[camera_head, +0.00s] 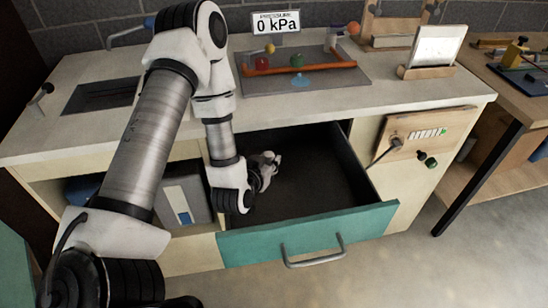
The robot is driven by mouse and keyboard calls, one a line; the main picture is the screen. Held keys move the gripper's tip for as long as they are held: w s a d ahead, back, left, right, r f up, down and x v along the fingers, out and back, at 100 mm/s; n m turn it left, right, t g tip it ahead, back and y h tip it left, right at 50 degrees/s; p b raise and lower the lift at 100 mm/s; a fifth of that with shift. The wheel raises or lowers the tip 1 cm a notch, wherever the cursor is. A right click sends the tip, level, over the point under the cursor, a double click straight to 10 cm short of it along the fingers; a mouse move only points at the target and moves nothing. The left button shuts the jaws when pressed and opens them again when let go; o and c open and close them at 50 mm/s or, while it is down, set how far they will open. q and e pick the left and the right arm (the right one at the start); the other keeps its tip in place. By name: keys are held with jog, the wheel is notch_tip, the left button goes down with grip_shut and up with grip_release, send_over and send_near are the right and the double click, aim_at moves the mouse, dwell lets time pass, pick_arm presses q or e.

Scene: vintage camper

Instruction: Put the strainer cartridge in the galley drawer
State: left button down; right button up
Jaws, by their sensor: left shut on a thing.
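The galley drawer (307,236) is pulled open, with a teal front, a metal handle and a dark inside. My left arm reaches in from the left, and my left gripper (270,165) is over the left part of the open drawer. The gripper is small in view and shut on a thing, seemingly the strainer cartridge. The cartridge's own outline cannot be told apart from the fingers. Whether it touches the drawer floor cannot be told. My right gripper is not in view.
The counter (175,110) above holds a grey tray (345,82) with small parts, a pressure sign (276,22) and a white tablet on a stand (437,48). A panel with a lever (400,140) is right of the drawer. The drawer's right half is clear.

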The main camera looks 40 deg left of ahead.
aim_at(268, 161)
pick_arm(q)
jog(key=w, duration=0.2)
jog(key=w+a, duration=0.1)
jog(key=shift+w+r+p, duration=0.25)
jog(key=shift+w+p, duration=0.05)
jog(key=shift+s+f, duration=0.1)
jog(key=shift+f, duration=0.7)
jog(key=shift+s+d+f, duration=0.1)
jog(key=shift+f, duration=0.05)
jog(key=c, duration=0.9)
grip_release()
jog(key=shift+c, duration=0.2)
jog(key=shift+r, duration=0.2)
jog(key=v, duration=0.7)
jog(key=shift+s+r, duration=0.1)
jog(key=shift+s, duration=0.1)
